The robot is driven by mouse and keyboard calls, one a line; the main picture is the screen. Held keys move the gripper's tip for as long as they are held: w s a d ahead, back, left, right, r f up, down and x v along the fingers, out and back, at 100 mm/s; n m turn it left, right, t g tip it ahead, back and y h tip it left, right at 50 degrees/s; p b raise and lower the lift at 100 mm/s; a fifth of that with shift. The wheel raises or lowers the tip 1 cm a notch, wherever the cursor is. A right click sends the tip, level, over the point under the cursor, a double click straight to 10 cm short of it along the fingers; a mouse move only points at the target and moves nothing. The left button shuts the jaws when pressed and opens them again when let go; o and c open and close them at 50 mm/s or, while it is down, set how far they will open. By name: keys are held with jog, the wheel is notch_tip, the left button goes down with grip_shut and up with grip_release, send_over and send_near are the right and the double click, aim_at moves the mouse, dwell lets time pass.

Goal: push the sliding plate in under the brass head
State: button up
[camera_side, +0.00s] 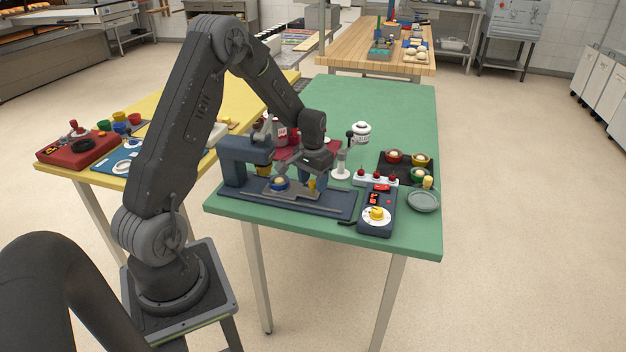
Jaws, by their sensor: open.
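A dark blue press (236,168) stands at the near left of the green table, with its brass head (263,169) under the overhanging arm. A grey sliding plate (298,193) lies on the long blue base (335,204), to the right of the head. A blue ring-shaped holder (280,184) with a pale round piece in it sits at the plate's left part, beside the head rather than under it. My gripper (316,181) is open and low over the plate's right part. Something yellow shows by the fingers. Whether they touch the plate is hidden.
The far green tabletop is clear.

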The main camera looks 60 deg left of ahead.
aim_at(297, 190)
grip_shut()
dwell(0.3)
jog(key=shift+s+a, duration=1.7)
jog(key=shift+a, duration=0.05)
grip_release()
notch_tip(297, 190, up, 14)
